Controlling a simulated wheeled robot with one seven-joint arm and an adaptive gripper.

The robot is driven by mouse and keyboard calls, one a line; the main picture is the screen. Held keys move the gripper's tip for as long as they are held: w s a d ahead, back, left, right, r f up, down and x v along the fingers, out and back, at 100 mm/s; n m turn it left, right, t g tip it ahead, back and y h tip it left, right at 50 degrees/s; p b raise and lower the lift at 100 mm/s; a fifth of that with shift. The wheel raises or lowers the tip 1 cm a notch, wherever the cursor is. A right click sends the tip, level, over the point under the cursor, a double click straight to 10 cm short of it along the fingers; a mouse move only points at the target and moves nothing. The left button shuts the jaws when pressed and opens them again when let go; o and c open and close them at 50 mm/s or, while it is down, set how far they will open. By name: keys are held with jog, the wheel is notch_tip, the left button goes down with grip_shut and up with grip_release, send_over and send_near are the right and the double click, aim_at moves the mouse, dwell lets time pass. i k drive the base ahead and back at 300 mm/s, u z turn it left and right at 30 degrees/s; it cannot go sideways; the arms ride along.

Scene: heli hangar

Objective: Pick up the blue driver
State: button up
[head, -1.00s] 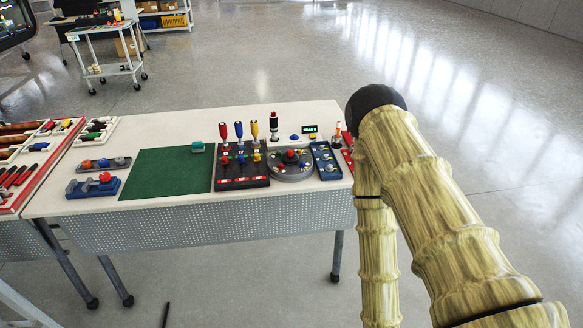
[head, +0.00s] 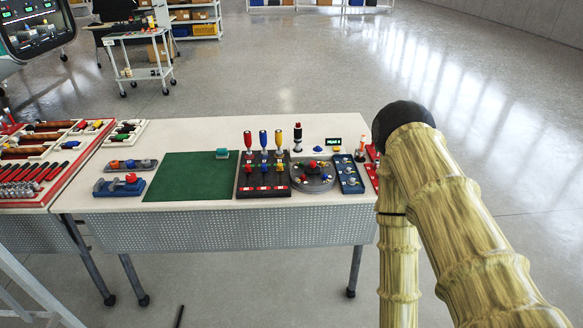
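The blue driver (head: 263,139) stands upright, handle up, between a red driver (head: 247,140) and a yellow driver (head: 278,138). All three are at the back of a black rack (head: 264,190) on the white table (head: 190,130). My arm is in the right part of the head view, to the right of the drivers. My gripper cannot be made out in this view, and nothing touches the blue driver.
A green mat (head: 190,178) lies left of the rack. A round grey holder (head: 313,176) and a blue tray (head: 349,174) lie right of it. A dark bottle-like item (head: 297,136) stands behind. A tool tray (head: 40,186) is at far left.

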aim_at(264, 134)
jog(key=u, duration=0.5)
jog(key=k, duration=1.1)
jog(key=z, duration=0.35)
jog(key=i, duration=1.5)
jog(key=u, duration=0.75)
